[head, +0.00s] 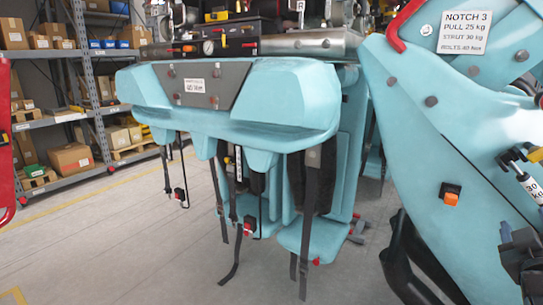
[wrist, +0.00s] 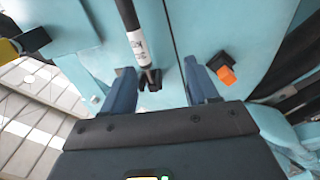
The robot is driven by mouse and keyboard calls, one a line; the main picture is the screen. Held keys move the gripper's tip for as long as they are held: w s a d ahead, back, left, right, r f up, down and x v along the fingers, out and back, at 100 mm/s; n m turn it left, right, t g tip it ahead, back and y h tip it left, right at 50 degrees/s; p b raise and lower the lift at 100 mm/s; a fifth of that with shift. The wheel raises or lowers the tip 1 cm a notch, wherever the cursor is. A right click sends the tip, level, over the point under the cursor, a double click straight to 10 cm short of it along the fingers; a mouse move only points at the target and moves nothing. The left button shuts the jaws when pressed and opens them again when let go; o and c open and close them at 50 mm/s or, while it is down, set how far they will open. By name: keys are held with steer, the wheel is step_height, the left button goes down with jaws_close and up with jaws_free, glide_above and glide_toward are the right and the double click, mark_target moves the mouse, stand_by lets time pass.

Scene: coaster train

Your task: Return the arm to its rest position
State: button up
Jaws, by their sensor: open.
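My gripper (wrist: 160,66) shows in the wrist view, with its two blue fingers spread apart. A thin black strut (wrist: 134,40) with a white label shows beyond and between the fingers, its dark end fitting (wrist: 151,79) near the blue panel. I see no clear contact with the fingers. In the head view the strut (head: 527,186), marked 30 kg, is at the right edge on the large light-blue coaster part (head: 440,120). A dark part (head: 522,255) below it is cut off by the frame edge, and I cannot tell whether it is my gripper.
An orange button (head: 451,199) sits on the light-blue part, and it also shows in the wrist view (wrist: 226,75). A coaster car row (head: 240,95) with hanging black straps is at the centre. Shelves (head: 88,75) stand at the left. The floor (head: 100,240) at the lower left is clear.

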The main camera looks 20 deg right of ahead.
steer(key=s+a+f+n+t+y, duration=0.1)
steer(key=s+a+f+y, duration=0.25)
steer(key=a, duration=0.45)
steer(key=s+a+f+t+y, duration=0.1)
steer(key=s+a+f+y, duration=0.1)
steer(key=a+f, duration=0.45)
steer(key=s+a+f+n+t+y, duration=0.1)
steer(key=s+a+f+y, duration=0.2)
steer(key=a, duration=0.7)
steer(key=s+a+y, duration=0.3)
steer(key=s+a, duration=0.2)
steer(key=s, duration=0.4)
steer(key=s+a+r+m+y, duration=0.1)
steer(key=s+a+y, duration=0.2)
steer(key=s+a, duration=0.3)
steer(key=s, duration=0.3)
steer(key=shift+a, duration=0.2)
